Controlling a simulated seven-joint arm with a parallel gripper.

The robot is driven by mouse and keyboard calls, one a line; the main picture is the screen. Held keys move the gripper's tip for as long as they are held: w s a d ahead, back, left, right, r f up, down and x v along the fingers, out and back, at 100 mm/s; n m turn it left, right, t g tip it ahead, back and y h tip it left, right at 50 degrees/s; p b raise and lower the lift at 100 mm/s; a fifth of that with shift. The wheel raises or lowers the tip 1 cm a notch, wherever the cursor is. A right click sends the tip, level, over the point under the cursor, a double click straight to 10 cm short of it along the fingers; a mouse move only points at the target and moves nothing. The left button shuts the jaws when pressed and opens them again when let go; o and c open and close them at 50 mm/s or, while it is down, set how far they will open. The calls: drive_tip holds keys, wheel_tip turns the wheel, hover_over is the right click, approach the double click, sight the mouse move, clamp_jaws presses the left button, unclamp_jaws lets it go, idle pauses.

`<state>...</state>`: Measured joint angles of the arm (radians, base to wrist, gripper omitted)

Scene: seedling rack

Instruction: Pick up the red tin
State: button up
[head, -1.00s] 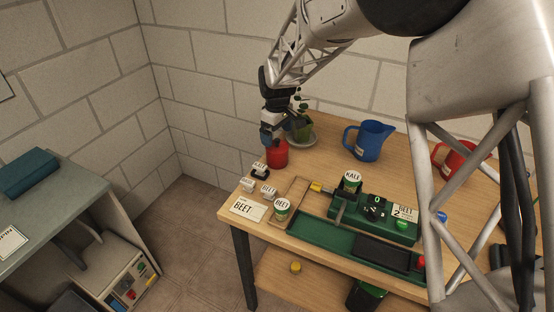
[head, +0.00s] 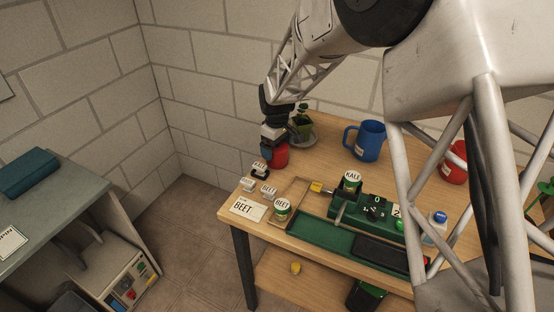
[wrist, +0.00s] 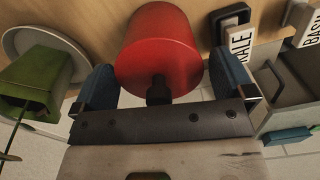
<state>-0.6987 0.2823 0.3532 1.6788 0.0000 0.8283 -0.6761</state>
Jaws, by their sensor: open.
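The red tin (head: 280,156) stands upright near the left back edge of the wooden table. My gripper (head: 273,152) is down at the tin and partly hides it in the head view. In the wrist view the red tin (wrist: 160,50) lies between the two blue fingers of my gripper (wrist: 163,82), which are spread wide on either side of it. A dark knob shows on the tin's end nearest the palm. I cannot tell whether either finger touches the tin.
A potted plant (head: 303,124) on a saucer (wrist: 22,45) stands close behind the tin. Small label blocks (head: 260,171) stand in front. A blue jug (head: 367,141), a green machine (head: 372,212) and a BEET card (head: 247,208) are on the table. The table's left edge is near.

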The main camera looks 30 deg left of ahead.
drive_tip(key=shift+f, duration=0.2)
idle(0.4)
drive_tip(key=c, duration=1.7)
drive_tip(key=shift+c, duration=0.2)
drive_tip(key=shift+r, duration=0.15)
drive_tip(key=shift+r, duration=1.55)
drive_tip(key=shift+s+d+r, duration=0.15)
drive_tip(key=s+d+r, duration=0.1)
drive_tip(key=s+d, duration=0.8)
drive_tip(key=s, duration=0.3)
drive_tip(key=shift+d+r, duration=0.2)
drive_tip(key=shift+d, duration=0.2)
